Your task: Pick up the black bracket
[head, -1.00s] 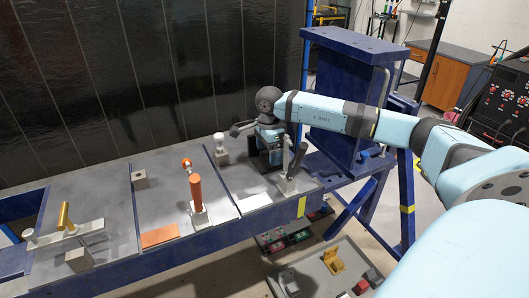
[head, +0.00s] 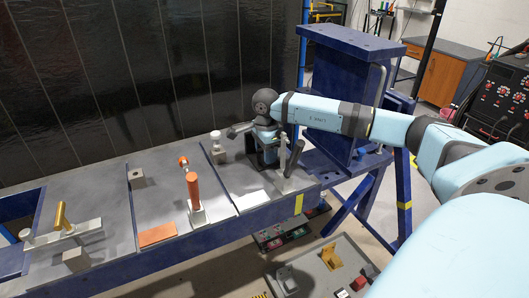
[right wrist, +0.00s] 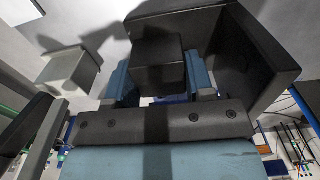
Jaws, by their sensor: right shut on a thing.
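The black bracket (head: 254,155) stands at the right end of the blue-grey bench, partly hidden behind my right arm and a clamp. It fills much of the upper right wrist view (right wrist: 262,58) as dark flat plates meeting at an angle. My right gripper (head: 267,148) points down at it from above. In the right wrist view its two blue fingers (right wrist: 158,72) are shut on a black block-like part of the bracket. I cannot tell whether the bracket touches the bench. My left gripper is not in view.
A clamp with a dark handle (head: 294,158) stands close in front of my right gripper. A clamp with an orange handle (head: 194,190) and a grey-white post (head: 217,146) stand to the left. A blue steel frame (head: 342,90) rises close on the right.

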